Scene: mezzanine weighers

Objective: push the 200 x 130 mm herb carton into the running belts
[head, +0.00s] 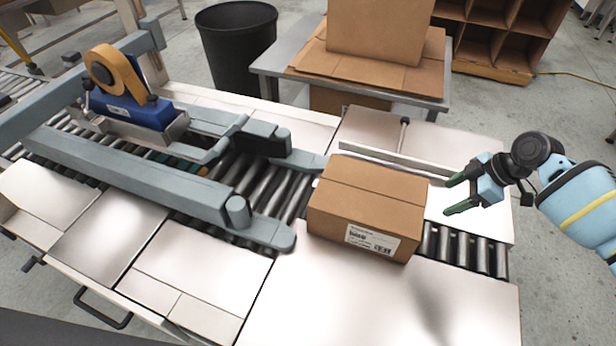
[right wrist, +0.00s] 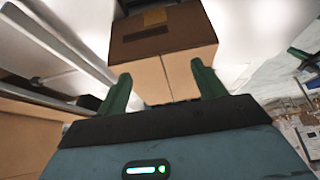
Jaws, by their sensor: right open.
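The herb carton (head: 367,205) is a closed brown box with a white label on its near side. It sits on the rollers between the side plates, just right of the mouth of the grey taping machine (head: 150,180). My right gripper (head: 450,195) is open, its green fingers pointing left at the carton's right side with a small gap. In the right wrist view the carton (right wrist: 165,55) stands beyond and between the two spread fingers (right wrist: 158,92); nothing is held. The running belts are not clearly visible inside the machine. My left gripper is not in view.
A metal guide rail (head: 395,160) runs behind the carton. Bare rollers (head: 465,250) lie to its right. A metal table (head: 280,72) with cardboard and a black bin (head: 237,50) stand behind. The near steel plate (head: 370,305) is clear.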

